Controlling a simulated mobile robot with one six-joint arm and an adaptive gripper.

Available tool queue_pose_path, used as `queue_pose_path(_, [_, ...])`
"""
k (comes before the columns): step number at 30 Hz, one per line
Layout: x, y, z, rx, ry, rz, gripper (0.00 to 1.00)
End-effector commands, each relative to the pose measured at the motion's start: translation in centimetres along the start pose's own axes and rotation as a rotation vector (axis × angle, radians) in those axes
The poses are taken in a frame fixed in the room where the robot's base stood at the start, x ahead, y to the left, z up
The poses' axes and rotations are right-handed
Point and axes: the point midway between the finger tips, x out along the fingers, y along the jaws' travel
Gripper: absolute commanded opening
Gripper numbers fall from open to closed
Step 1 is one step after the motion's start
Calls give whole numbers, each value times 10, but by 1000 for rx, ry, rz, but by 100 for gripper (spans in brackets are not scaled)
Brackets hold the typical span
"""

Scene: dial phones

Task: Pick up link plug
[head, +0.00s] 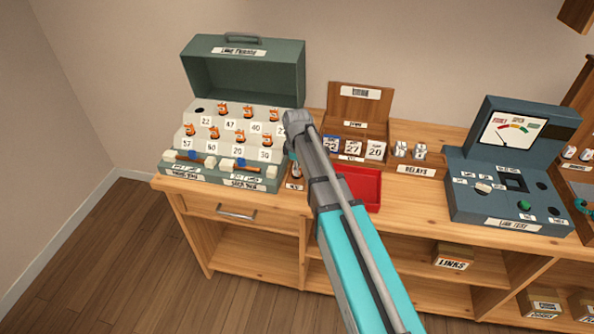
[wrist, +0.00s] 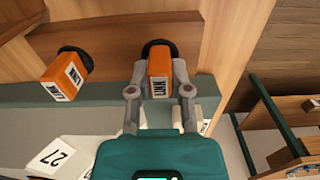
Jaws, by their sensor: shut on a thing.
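In the wrist view my gripper (wrist: 160,85) has its two grey fingers shut on an orange link plug (wrist: 158,78) with a dark round end and a white LINK label. A second orange link plug (wrist: 67,75) is to its left, apart from the fingers. Whether the held plug touches the wood behind it cannot be told. In the head view my arm's end is at the right edge of the open grey-green case (head: 243,70), and the fingers are mostly hidden. Several orange plugs (head: 190,130) stand in the case's white stepped rows, beside number cards.
A wooden card box (head: 358,92) and a red tray (head: 366,205) lie right of the case. A relays holder (head: 425,168) and a grey link tester (head: 545,135) stand farther right. The wooden bench (head: 430,200) has bare room before the relays.

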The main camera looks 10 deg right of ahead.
Motion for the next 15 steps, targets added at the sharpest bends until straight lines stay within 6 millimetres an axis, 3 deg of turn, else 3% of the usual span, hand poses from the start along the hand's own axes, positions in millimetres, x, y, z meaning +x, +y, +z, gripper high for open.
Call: queue_pose_path(15, [-22, 0, 0, 0, 0, 0, 0])
